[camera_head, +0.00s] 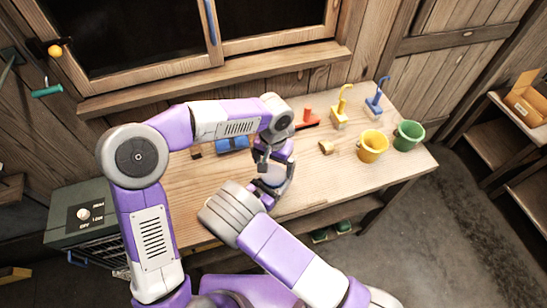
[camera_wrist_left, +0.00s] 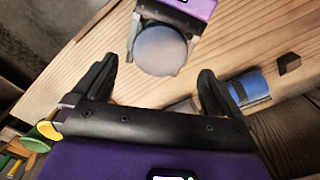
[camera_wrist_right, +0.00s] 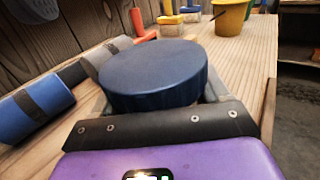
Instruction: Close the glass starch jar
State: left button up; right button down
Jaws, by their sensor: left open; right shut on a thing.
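A round, flat-topped blue lid (camera_wrist_right: 153,73) is at my right gripper (camera_head: 272,190), which is shut on the jar at the near edge of the workbench. The lid's top also shows as a grey-blue disc in the left wrist view (camera_wrist_left: 161,50). The jar's glass body is hidden below the lid and behind the gripper, so I cannot tell how the lid sits on it. My left gripper (camera_wrist_left: 157,80) is open and empty. It hangs above and close to the lid, with its fingers apart on either side of the disc in its own view.
A blue roll with a grey band (camera_head: 232,144) lies behind the grippers, near a small dark block (camera_head: 196,154). A small wooden piece (camera_head: 327,147), a yellow bucket (camera_head: 372,146), a green bucket (camera_head: 408,136) and upright tools (camera_head: 340,110) stand to the right. The bench front right is clear.

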aim_at(273, 175)
pick_arm(q)
notch_tip(273, 175, down, 6)
jog(key=shift+r, duration=0.1)
dwell(0.4)
jog(key=c, duration=1.1)
jog(key=m, duration=0.5)
jog(key=o, duration=1.1)
notch_tip(273, 175, up, 12)
